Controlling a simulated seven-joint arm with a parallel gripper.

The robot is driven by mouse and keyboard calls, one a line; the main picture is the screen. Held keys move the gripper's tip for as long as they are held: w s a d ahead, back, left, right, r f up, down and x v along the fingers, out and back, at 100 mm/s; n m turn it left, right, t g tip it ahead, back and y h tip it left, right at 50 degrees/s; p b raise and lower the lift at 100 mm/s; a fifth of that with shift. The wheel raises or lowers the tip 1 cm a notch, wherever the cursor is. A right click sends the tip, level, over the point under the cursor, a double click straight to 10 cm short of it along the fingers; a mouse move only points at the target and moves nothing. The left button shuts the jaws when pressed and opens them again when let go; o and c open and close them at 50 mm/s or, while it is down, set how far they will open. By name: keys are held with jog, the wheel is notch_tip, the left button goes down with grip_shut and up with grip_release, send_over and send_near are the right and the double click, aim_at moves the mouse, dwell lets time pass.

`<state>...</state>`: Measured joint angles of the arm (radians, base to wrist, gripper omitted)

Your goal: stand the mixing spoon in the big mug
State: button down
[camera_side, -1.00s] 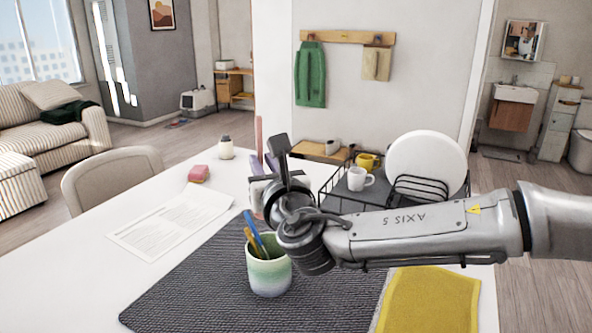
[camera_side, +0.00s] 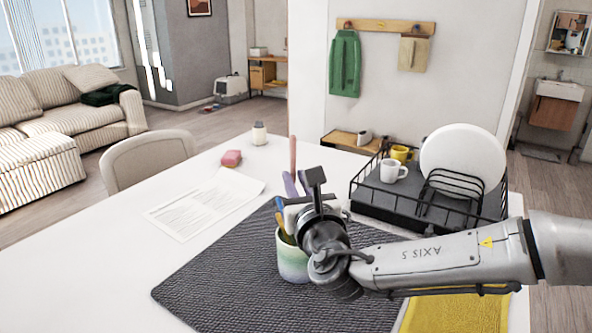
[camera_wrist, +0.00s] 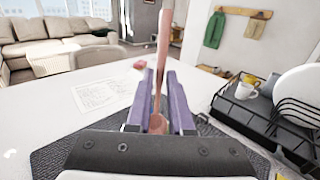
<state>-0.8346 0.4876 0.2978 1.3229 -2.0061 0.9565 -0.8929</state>
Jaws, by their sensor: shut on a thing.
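The mixing spoon (camera_side: 293,153) is a pinkish-brown stick, held roughly upright. My gripper (camera_side: 292,184) has purple fingers shut on it; both also show in the wrist view, the spoon (camera_wrist: 164,45) rising between the fingers (camera_wrist: 160,98). A rounded brown end of the spoon shows low between the fingers there. The big mug (camera_side: 291,264), white fading to green, stands on the dark mat, with a blue and a yellow utensil in it. My wrist covers its right side. The gripper is above and behind the mug in the side view. The spoon's lower end is hidden there.
A black dish rack (camera_side: 427,208) with a white plate (camera_side: 462,160) and two small mugs stands at the right. A yellow cloth (camera_side: 455,313) lies in front. Paper (camera_side: 205,203), a pink block (camera_side: 231,158) and a small jar (camera_side: 259,134) lie left and behind. The dark mat (camera_side: 215,285) has free room.

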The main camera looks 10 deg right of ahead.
jog(key=shift+f, duration=3.85)
jog(key=c, duration=0.7)
grip_release()
jog(key=s, duration=1.4)
jog(key=shift+w, duration=0.1)
